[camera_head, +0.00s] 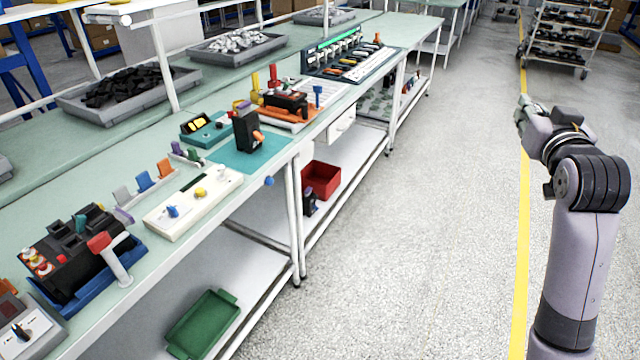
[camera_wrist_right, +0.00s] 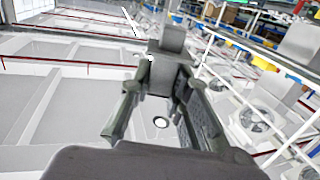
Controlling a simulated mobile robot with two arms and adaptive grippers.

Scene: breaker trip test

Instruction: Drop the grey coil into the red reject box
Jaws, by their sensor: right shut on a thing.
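My right gripper (camera_head: 524,112) is raised over the aisle at the right of the head view, far from the bench. In the right wrist view its fingers (camera_wrist_right: 163,100) are closed around a blocky grey piece, which I take as the grey coil (camera_wrist_right: 172,40). The coil sticks out beyond the fingertips. In the head view I cannot make it out clearly from the gripper. The red reject box (camera_head: 322,180) stands open on the lower shelf under the bench, well to the left of the gripper. My left gripper is out of view.
The bench (camera_head: 225,188) holds a black breaker (camera_head: 247,131) on a teal mat, a cream test panel (camera_head: 193,200) and several coloured parts. A green tray (camera_head: 203,325) lies on the lower shelf. The aisle floor is clear.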

